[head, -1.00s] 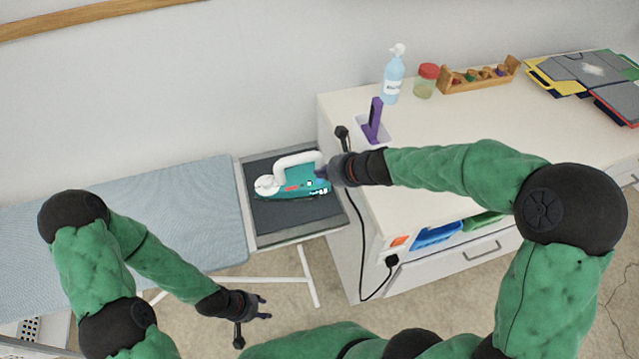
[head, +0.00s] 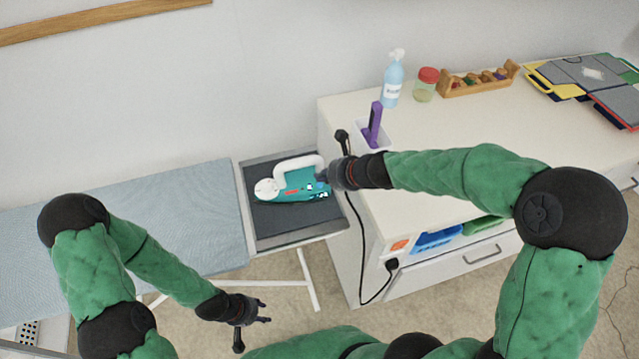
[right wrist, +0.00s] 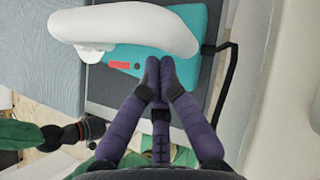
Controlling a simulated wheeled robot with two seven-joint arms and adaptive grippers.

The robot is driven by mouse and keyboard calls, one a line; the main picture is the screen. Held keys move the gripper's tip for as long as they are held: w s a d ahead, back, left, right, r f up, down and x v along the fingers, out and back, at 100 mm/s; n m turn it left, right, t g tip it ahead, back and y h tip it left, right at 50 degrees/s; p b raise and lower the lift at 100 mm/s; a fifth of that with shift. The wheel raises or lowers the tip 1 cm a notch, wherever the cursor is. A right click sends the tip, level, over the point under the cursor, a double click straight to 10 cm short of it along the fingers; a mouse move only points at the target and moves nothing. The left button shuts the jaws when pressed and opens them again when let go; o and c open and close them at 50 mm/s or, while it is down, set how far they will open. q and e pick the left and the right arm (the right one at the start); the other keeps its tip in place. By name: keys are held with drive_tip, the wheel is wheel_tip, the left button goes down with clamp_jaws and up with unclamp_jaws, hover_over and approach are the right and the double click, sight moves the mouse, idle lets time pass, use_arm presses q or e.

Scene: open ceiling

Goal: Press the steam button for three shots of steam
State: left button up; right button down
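The teal iron (head: 300,190) with its white handle (head: 298,161) lies on the dark rest plate (head: 285,236) at the right end of the ironing board. A red mark (right wrist: 120,65) shows on its teal body in the right wrist view; I cannot make out a separate steam button. My right gripper (head: 322,176) is at the iron's right end. In the right wrist view its purple fingertips (right wrist: 159,75) are together, over the teal body beside the white handle. I cannot tell whether they touch it. My left gripper (head: 268,310) is empty, its fingers apart, below the board.
The white cabinet (head: 340,245) stands right of the rest plate, with a black cord (head: 362,225) down its side.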

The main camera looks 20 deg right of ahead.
drive_tip(key=shift+f, duration=0.15)
drive_tip(key=shift+f+b, duration=0.3)
drive_tip(key=shift+b, duration=0.1)
drive_tip(key=shift+f+b, duration=0.35)
idle(0.9)
drive_tip(key=shift+r, duration=0.1)
drive_tip(key=shift+r+p, duration=0.7)
drive_tip(key=shift+p, duration=0.15)
wheel_tip(320, 180, up, 5)
drive_tip(key=p, duration=0.5)
drive_tip(key=shift+r, duration=0.1)
